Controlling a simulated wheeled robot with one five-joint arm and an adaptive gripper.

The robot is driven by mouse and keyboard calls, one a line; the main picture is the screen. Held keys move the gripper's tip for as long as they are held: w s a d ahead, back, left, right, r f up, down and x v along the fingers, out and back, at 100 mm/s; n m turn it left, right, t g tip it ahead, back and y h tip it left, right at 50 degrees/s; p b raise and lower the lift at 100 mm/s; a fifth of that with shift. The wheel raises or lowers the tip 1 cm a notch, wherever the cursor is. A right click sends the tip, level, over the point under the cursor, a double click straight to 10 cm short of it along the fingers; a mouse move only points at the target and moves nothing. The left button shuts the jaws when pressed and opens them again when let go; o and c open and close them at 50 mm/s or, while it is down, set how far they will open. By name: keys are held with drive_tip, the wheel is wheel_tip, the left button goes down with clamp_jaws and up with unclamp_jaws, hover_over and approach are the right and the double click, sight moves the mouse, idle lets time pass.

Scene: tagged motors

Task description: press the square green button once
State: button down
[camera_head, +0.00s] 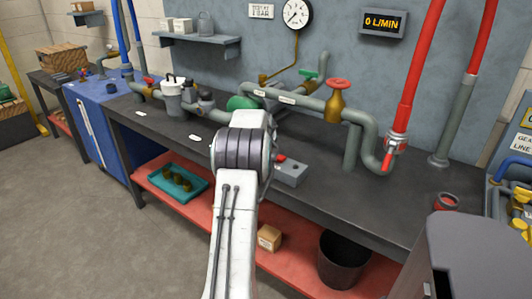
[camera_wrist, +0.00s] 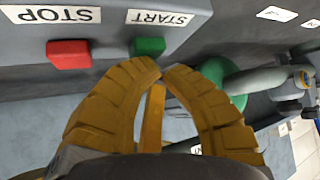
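The square green button (camera_wrist: 148,46) shows in the wrist view on a grey control box (camera_wrist: 22,72), beside a label reading START (camera_wrist: 158,18). A square red button (camera_wrist: 69,54) is to its left, by a label reading STOP (camera_wrist: 50,14). My gripper (camera_wrist: 162,70) has brown-yellow fingers whose tips come together, with nothing seen between them. The tips appear just below the green button in the picture; I cannot tell whether they touch it. In the head view the control box (camera_head: 292,173) with its red button (camera_head: 281,158) is right of my arm, which hides my gripper; the green button is not seen there.
The box stands on a dark workbench (camera_head: 400,200) crowded with pipes (camera_head: 362,122) and a red-handled valve (camera_head: 338,85). A gauge (camera_head: 296,13) and a display reading 0 L/MIN (camera_head: 382,23) are on the wall. A green rounded part (camera_wrist: 217,78) is right of my fingers.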

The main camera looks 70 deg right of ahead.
drive_tip(key=shift+f, duration=0.25)
drive_tip(key=shift+r, duration=0.2)
idle(0.3)
drive_tip(key=shift+r+p, duration=0.6)
drive_tip(key=shift+r, duration=0.2)
drive_tip(key=shift+r, duration=0.1)
drive_tip(key=shift+r+p, duration=1.9)
drive_tip(key=shift+r, duration=0.5)
